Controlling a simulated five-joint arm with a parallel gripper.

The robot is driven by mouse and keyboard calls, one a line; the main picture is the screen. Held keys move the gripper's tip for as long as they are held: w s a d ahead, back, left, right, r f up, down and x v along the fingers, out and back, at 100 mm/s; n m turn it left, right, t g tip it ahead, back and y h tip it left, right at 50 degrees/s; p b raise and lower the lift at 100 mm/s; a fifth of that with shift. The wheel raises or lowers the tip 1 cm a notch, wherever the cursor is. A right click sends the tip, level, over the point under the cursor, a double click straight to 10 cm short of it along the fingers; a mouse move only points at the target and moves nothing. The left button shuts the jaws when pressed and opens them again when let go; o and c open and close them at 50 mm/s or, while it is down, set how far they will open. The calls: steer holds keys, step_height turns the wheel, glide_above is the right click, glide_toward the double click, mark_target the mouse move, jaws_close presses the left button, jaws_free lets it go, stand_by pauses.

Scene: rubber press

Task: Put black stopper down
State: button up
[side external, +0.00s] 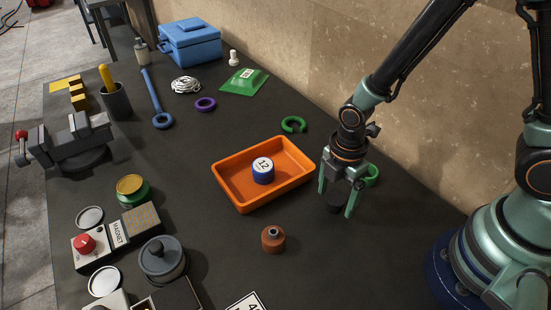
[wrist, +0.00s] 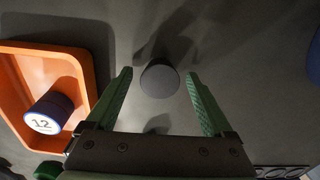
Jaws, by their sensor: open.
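The black stopper (side external: 335,202) stands on the dark table to the right of the orange tray. In the wrist view its round grey top (wrist: 159,80) shows between my fingers, with a gap on each side. My gripper (side external: 337,200) is open and points down around the stopper, and the wrist view shows its two green fingers (wrist: 160,85) spread apart. Part of the stopper is hidden by a finger in the side view.
The orange tray (side external: 233,198) holds a blue and white cylinder marked 12 (side external: 263,171). A brown bottle-like piece (side external: 273,239) stands in front. Table between tray and gripper is clear.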

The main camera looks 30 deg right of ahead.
mark_target(336, 197)
step_height(336, 197, up, 11)
steer(key=d+r+m+t, duration=0.5)
steer(key=d+r+m, duration=0.5)
steer(key=m, duration=0.8)
step_height(336, 197, up, 3)
steer(key=shift+w+m+t, duration=0.25)
steer(key=shift+m+t, duration=0.05)
